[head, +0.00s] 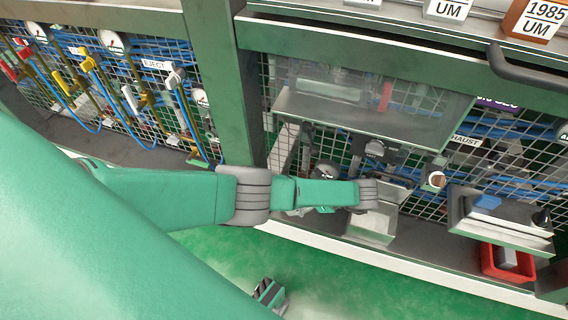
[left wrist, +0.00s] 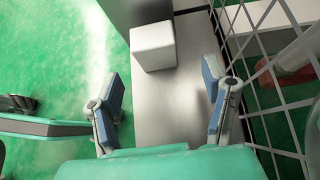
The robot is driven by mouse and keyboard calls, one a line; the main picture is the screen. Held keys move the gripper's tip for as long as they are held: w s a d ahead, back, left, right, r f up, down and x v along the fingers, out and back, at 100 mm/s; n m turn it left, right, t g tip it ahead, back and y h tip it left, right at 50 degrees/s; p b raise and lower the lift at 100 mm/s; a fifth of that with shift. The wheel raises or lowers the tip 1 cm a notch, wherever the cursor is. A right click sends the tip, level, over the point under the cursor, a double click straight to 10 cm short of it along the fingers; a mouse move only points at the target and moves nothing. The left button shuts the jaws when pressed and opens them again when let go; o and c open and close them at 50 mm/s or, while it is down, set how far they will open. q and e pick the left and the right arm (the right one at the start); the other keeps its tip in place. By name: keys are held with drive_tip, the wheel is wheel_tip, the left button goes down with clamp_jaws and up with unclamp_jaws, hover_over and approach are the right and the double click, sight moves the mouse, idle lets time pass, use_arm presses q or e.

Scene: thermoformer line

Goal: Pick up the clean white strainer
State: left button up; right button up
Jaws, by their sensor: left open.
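A plain white block-shaped piece (left wrist: 153,45), perhaps the clean white strainer, sits on a grey metal surface (left wrist: 168,95) in the left wrist view; I see no holes or mesh on it. My left gripper (left wrist: 166,108) is open and empty, with the white piece ahead of its fingers and apart from them. In the head view my left arm reaches right to the lower shelf, and its wrist hides much of the gripper. A dark gripper part (head: 270,295), likely my right one, shows low over the green floor; its opening is unclear.
A wire mesh panel (left wrist: 262,70) stands close beside the right finger. Gauges and coloured valve handles line the mesh at left. Green floor lies open in front.

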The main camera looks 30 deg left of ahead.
use_arm(q)
drive_tip(key=x, duration=0.5)
drive_tip(key=shift+s+a+r, duration=0.25)
drive_tip(key=shift+s+r, duration=0.05)
drive_tip(key=shift+s+a+f+b, duration=0.1)
drive_tip(key=shift+a+f+b, duration=0.25)
drive_tip(key=shift+a+b, duration=0.05)
drive_tip(key=shift+a, duration=0.1)
drive_tip(key=shift+a+f, duration=0.1)
drive_tip(key=c, duration=1.2)
